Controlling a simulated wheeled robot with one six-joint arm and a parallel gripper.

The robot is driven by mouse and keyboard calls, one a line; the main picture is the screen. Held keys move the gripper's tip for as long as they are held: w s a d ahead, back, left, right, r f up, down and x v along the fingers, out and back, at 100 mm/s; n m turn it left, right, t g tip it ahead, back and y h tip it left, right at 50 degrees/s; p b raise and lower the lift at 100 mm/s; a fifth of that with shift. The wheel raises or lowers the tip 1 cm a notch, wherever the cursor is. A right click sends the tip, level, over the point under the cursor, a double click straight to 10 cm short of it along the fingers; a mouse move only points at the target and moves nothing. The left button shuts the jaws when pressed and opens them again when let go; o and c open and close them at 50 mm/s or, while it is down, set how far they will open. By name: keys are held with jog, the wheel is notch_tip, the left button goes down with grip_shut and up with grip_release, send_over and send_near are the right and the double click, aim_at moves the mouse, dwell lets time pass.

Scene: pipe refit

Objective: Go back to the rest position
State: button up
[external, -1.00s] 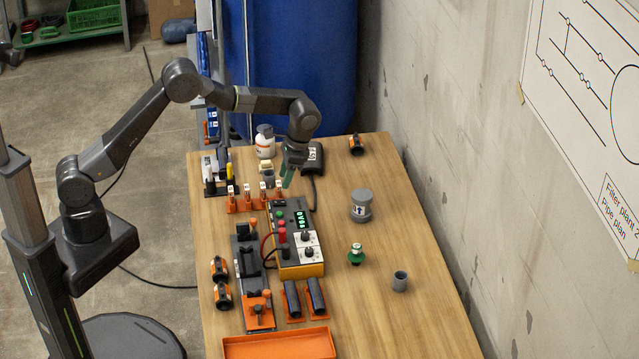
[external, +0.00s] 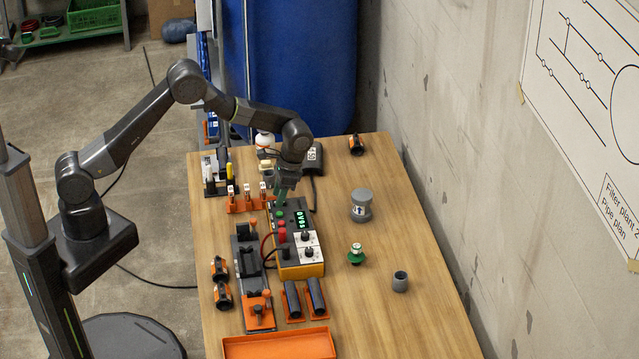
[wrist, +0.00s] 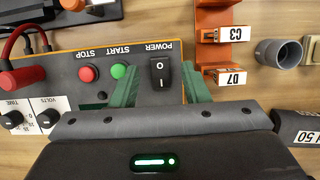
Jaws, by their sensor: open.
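My gripper (external: 284,192) is over the far end of the control box (external: 315,270) on the wooden bench. I cannot tell whether the fingers touch the box. The green display (external: 300,220) on the box is lit.
An orange rack (external: 246,206) with labelled holders stands just left of my gripper. A grey pipe fitting (wrist: 280,53) lies near it. A grey capped container (external: 361,206), a green-based part (external: 356,254) and a grey sleeve (external: 400,281) stand to the right.

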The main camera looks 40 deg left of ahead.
jog(key=shift+s+a+f, duration=0.15)
jog(key=shift+f, duration=0.35)
jog(key=shift+t+h, duration=0.3)
jog(key=shift+s+a+f+t+h+b, duration=0.1)
jog(key=shift+s+a+t+h+b, duration=0.2)
jog(key=shift+t+h+b, duration=0.55)
jog(key=shift+r, duration=0.3)
notch_tip(320, 180, up, 14)
jog(key=f+b, duration=0.1)
jog(key=b, duration=0.1)
jog(key=shift+f+t+h+b, duration=0.75)
jog(key=shift+f+b, duration=0.4)
jog(key=shift+f, duration=0.45)
jog(key=shift+f+t+h+b, duration=0.7)
jog(key=shift+f+b, duration=0.45)
jog(key=shift+f, duration=0.45)
